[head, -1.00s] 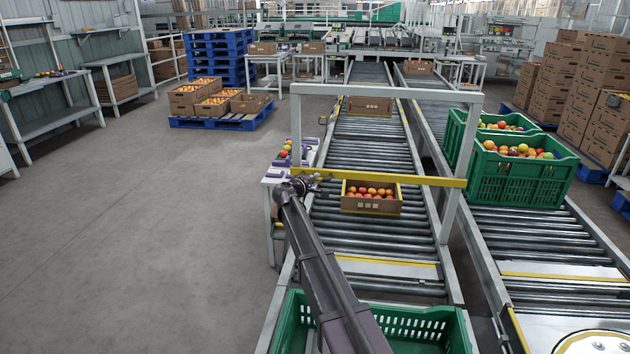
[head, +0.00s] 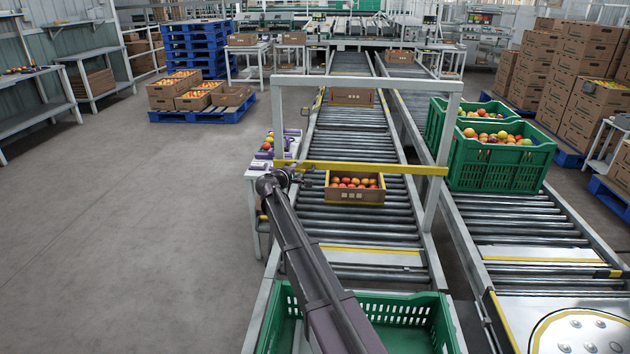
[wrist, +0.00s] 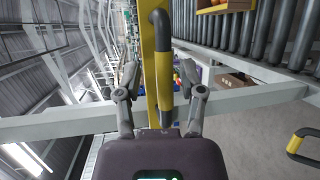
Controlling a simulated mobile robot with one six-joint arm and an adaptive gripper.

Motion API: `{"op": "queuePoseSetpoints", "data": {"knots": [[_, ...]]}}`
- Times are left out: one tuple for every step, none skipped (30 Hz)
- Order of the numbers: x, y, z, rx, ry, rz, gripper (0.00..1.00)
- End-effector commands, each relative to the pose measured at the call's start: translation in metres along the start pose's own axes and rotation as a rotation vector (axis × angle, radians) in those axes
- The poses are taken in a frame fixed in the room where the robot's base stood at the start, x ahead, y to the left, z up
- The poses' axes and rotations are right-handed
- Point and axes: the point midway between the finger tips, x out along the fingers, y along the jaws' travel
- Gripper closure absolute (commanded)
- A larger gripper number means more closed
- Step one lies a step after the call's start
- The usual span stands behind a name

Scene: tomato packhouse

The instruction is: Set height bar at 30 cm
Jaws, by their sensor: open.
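The yellow height bar (head: 375,168) spans the grey frame over the roller conveyor, level and below the frame's top beam. In the wrist view the bar (wrist: 147,50) runs up and down the picture. A dark handle with a yellow band (wrist: 164,62) is on it. My gripper (head: 303,178) is at the bar's left end, beside the left post. In the wrist view my gripper (wrist: 160,78) is open, with one finger on each side of the handle; I see no grip on it. No height scale is readable.
A carton of tomatoes (head: 354,188) sits on the rollers near the bar. A small table (head: 256,172) with items stands left of the frame. Green crates (head: 500,165) stand on the right conveyor, and an empty-looking green crate (head: 400,308) is in front. The floor at left is clear.

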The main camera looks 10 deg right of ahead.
Motion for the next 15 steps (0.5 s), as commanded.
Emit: {"op": "queuePoseSetpoints", "data": {"knots": [[-0.001, 0.004, 0.0, 0.0, 0.0, 0.0, 0.49], [-0.001, 0.006, 0.0, 0.0, 0.0, 0.0, 0.49], [-0.002, 0.009, 0.001, 0.0, 0.0, 0.0, 0.49], [-0.002, 0.011, 0.001, 0.0, 0.0, 0.0, 0.49], [-0.002, 0.013, 0.001, 0.0, 0.0, 0.0, 0.49], [-0.003, 0.016, 0.001, 0.0, 0.0, 0.0, 0.49], [-0.004, 0.018, 0.001, 0.0, 0.0, 0.0, 0.49], [-0.004, 0.021, 0.002, -0.001, 0.0, 0.001, 0.49], [-0.005, 0.025, 0.002, -0.001, 0.0, 0.001, 0.49], [-0.005, 0.027, 0.002, -0.001, 0.0, 0.001, 0.49], [-0.006, 0.03, 0.002, -0.001, 0.001, 0.001, 0.49], [-0.006, 0.033, 0.002, -0.001, 0.001, 0.002, 0.49], [-0.007, 0.036, 0.002, -0.001, 0.001, 0.002, 0.49], [-0.007, 0.038, 0.003, -0.002, 0.001, 0.002, 0.49], [-0.008, 0.042, 0.003, -0.002, 0.001, 0.002, 0.49]]}}
